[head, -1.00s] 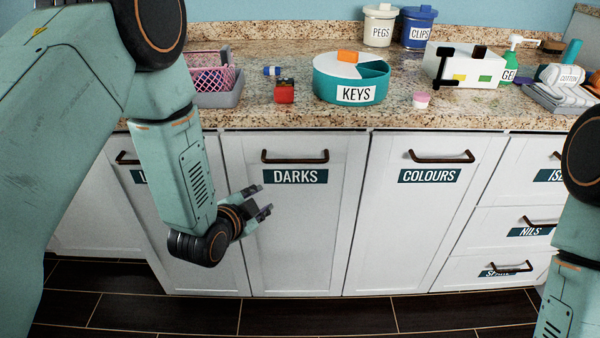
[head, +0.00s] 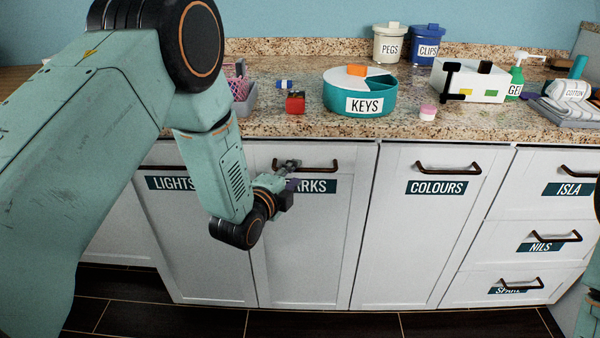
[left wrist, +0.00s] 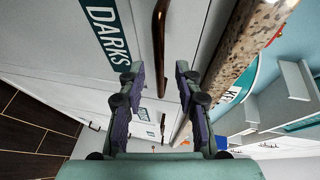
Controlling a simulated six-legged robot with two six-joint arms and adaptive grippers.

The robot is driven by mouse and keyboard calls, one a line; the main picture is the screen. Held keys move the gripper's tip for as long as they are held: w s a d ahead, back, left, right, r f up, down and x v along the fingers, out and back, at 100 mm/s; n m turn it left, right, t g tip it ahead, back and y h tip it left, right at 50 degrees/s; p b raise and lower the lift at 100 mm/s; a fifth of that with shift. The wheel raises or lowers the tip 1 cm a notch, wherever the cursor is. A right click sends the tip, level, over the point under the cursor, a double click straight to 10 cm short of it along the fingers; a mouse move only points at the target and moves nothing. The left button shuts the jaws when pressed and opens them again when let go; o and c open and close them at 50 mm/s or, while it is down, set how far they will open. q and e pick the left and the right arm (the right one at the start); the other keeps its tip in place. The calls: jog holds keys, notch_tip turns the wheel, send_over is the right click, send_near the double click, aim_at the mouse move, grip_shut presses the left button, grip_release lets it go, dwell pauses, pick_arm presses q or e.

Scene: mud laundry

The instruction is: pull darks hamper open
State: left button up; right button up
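The darks hamper (head: 308,250) is a white panel front, closed flush with its neighbours. Its dark bronze bar handle (head: 322,169) sits near the top, above a teal DARKS label (head: 318,186) that my gripper partly covers. My left gripper (head: 290,180) is in front of the left end of this handle. In the left wrist view the gripper (left wrist: 158,75) is open, and the handle (left wrist: 158,45) lines up with the gap between the fingers. The DARKS label (left wrist: 108,32) is beside it. I cannot tell whether the fingers touch the handle.
The lights front (head: 195,270) is on the left and the colours front (head: 415,240) on the right, with several drawers (head: 540,220) beyond. The granite counter (head: 300,125) overhangs above, carrying a teal KEYS tray (head: 335,98) and a red block (head: 295,103). The dark floor is clear.

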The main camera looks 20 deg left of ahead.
aim_at(298, 171)
pick_arm(q)
jog(key=x, duration=0.2)
jog(key=shift+w+f, duration=0.2)
jog(key=shift+w, duration=0.1)
jog(key=shift+w+d+b, duration=0.15)
jog(key=shift+w+b, duration=0.2)
jog(key=shift+w, duration=0.25)
grip_shut()
